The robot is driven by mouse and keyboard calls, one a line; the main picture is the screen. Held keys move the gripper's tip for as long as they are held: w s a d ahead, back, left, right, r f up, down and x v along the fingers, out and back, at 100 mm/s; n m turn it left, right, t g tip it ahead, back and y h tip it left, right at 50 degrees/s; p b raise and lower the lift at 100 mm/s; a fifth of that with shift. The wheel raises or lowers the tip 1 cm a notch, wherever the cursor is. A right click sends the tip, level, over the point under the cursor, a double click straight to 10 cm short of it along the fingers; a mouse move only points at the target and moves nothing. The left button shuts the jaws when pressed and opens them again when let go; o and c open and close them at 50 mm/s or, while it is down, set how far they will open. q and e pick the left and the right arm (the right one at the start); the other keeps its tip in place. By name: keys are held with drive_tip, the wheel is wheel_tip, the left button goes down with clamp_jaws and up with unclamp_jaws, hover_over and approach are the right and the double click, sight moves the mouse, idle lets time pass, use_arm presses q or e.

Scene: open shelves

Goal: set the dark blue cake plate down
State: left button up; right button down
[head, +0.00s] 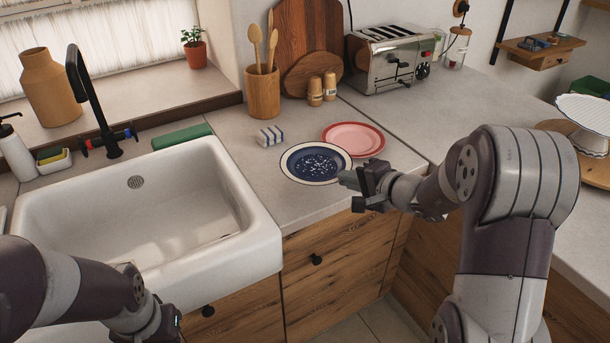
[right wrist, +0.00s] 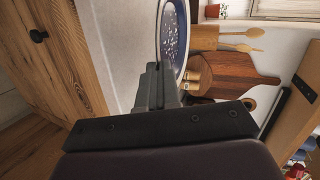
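The dark blue cake plate (head: 315,163) has a pale rim and white speckles. In the head view it is level, at or just above the counter by the sink, and its edge overlaps the pink plate's edge from this angle. My right gripper (head: 351,183) is at its right front rim. In the right wrist view the fingers (right wrist: 156,82) are nearly together on the edge of the plate (right wrist: 173,42), so they look shut on the rim. Any small gap under the plate is hard to judge. My left gripper (head: 168,328) is low at the left, its fingers not clear.
A pink plate (head: 353,139) lies right behind the blue one. A toaster (head: 389,60) is at the back. The white sink (head: 255,245) is left. Bare counter (head: 262,190) lies left of the plate.

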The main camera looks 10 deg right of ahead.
drive_tip(key=p, duration=0.2)
hover_over(327, 196)
wheel_tip(327, 196, down, 5)
drive_tip(key=shift+f, duration=0.1)
drive_tip(key=shift+w+a+f, duration=0.1)
drive_tip(key=shift+f, duration=0.2)
drive_tip(key=f, duration=0.2)
drive_tip(key=shift+s+f, duration=0.2)
drive_tip(key=shift+f, duration=0.15)
drive_tip(key=shift+w+f, duration=0.15)
drive_tip(key=shift+f, duration=0.3)
drive_tip(key=c, duration=1.7)
unclamp_jaws()
drive_tip(key=shift+o, duration=0.3)
